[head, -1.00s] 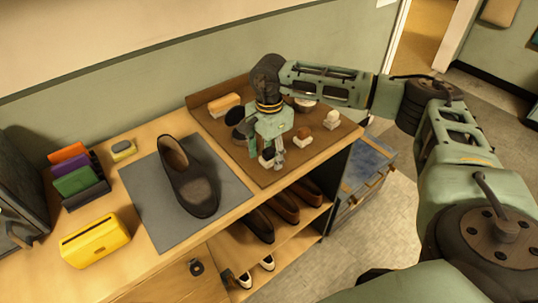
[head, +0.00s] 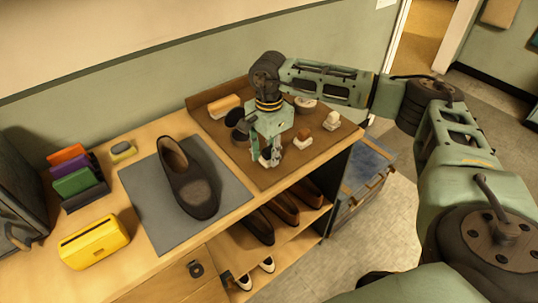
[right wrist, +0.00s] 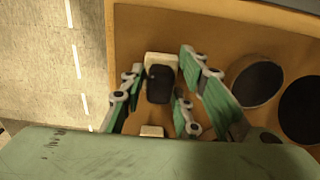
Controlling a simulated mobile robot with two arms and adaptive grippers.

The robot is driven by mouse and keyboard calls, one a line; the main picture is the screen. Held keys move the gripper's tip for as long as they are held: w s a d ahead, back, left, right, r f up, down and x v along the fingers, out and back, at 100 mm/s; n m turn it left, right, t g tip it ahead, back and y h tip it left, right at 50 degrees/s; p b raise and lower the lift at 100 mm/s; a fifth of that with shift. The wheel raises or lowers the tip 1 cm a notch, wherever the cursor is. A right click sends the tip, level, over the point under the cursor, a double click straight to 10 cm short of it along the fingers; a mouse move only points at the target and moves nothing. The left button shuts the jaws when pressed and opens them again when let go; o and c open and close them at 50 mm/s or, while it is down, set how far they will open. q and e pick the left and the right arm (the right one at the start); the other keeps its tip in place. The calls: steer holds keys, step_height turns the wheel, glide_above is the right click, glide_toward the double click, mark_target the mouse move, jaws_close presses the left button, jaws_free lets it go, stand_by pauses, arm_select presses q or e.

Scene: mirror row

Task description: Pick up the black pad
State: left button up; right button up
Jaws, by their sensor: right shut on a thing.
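The black pad (right wrist: 160,84) shows in the right wrist view as a dark rounded block with a pale part at its top end. It sits between the fingers of my right gripper (head: 270,158), which is shut on it. In the head view the gripper is over the front of the brown tray (head: 262,176) and hides most of the pad. I cannot tell whether the pad still touches the tray. My left gripper is out of view.
Two dark round tins (right wrist: 258,82) stand close to the gripper. An orange brush (head: 223,106) and small pale and brown blocks (head: 303,138) share the tray. A dark shoe (head: 188,178) lies on a grey mat (head: 150,213) to the left. A yellow box (head: 94,242) stands farther left.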

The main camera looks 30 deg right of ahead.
steer(key=r, duration=0.2)
steer(key=d+r+b, duration=0.1)
steer(key=shift+s+r, duration=0.2)
steer(key=shift+r, duration=0.15)
steer(key=s+d+r+b, duration=0.2)
steer(key=s+d+r, duration=0.3)
steer(key=d, duration=0.4)
steer(key=shift+d+r, duration=0.25)
steer(key=shift+r, duration=0.55)
steer(key=o, duration=0.4)
steer(key=shift+w, duration=0.1)
steer(key=c, duration=0.4)
